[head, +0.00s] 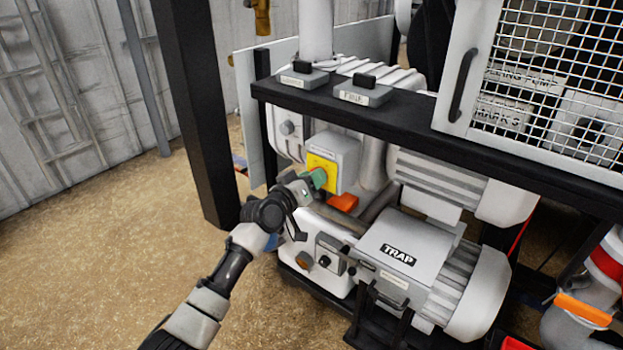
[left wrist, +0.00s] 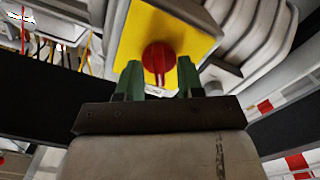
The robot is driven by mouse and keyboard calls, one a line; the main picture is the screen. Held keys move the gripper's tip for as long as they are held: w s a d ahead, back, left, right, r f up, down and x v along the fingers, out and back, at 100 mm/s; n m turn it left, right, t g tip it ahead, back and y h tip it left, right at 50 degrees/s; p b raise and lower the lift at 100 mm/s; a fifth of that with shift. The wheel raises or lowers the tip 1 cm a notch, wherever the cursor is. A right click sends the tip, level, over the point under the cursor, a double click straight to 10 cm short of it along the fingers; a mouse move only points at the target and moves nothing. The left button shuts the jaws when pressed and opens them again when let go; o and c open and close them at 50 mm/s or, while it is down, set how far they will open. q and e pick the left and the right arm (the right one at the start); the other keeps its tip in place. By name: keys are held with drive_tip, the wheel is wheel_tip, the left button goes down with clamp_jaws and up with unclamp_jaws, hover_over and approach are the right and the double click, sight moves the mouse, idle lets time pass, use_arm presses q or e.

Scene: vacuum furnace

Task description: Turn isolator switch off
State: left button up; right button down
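The isolator switch is a grey box with a yellow front plate (head: 321,172) on the machine, below the black shelf. In the left wrist view its red rotary knob (left wrist: 158,58) sits on the yellow plate (left wrist: 195,45), with its grip bar pointing down toward my gripper. My left gripper (head: 318,178) is at the front of the yellow plate. In the left wrist view its green fingers (left wrist: 158,80) are apart, one on each side of the knob's lower part, with gaps visible. I cannot tell whether they touch it. The knob is hidden in the head view. My right gripper is not in view.
A white pump unit labelled TRAP (head: 395,250) stands low to the right of my left arm. The black shelf (head: 400,120) runs above the switch. A black post (head: 195,110) rises to the left. The brown floor at left (head: 100,250) is clear.

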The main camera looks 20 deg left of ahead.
use_arm(q)
drive_tip(key=v, duration=1)
drive_tip(key=shift+s, duration=0.4)
drive_tip(key=shift+a, duration=0.15)
drive_tip(key=s+a+f+g+y+p, duration=0.1)
drive_tip(key=s+f+g+y, duration=0.1)
drive_tip(key=f, duration=0.8)
drive_tip(key=s+a+f+g+y+p, duration=0.1)
drive_tip(key=f+g, duration=0.1)
drive_tip(key=f, duration=0.8)
drive_tip(key=s+f+g+y+p, duration=0.1)
drive_tip(key=s+f+g, duration=0.1)
drive_tip(key=s+f, duration=0.45)
drive_tip(key=s+f+g+y, duration=0.15)
drive_tip(key=s+f, duration=0.25)
drive_tip(key=f, duration=0.5)
drive_tip(key=s+f+m+g+p, duration=0.1)
drive_tip(key=s+f, duration=0.4)
drive_tip(key=s, duration=0.7)
drive_tip(key=s+d+f+m+g, duration=0.1)
drive_tip(key=s+f+g, duration=0.3)
drive_tip(key=s, duration=0.8)
drive_tip(key=s+d+f+m+g+p, duration=0.1)
drive_tip(key=s+f+m+g, duration=0.1)
drive_tip(key=s+f, duration=0.6)
drive_tip(key=s+g, duration=0.1)
drive_tip(key=s, duration=0.4)
drive_tip(key=shift+d+m+y+p, duration=0.25)
drive_tip(key=shift+m+y+p, duration=0.05)
drive_tip(key=shift+y, duration=0.05)
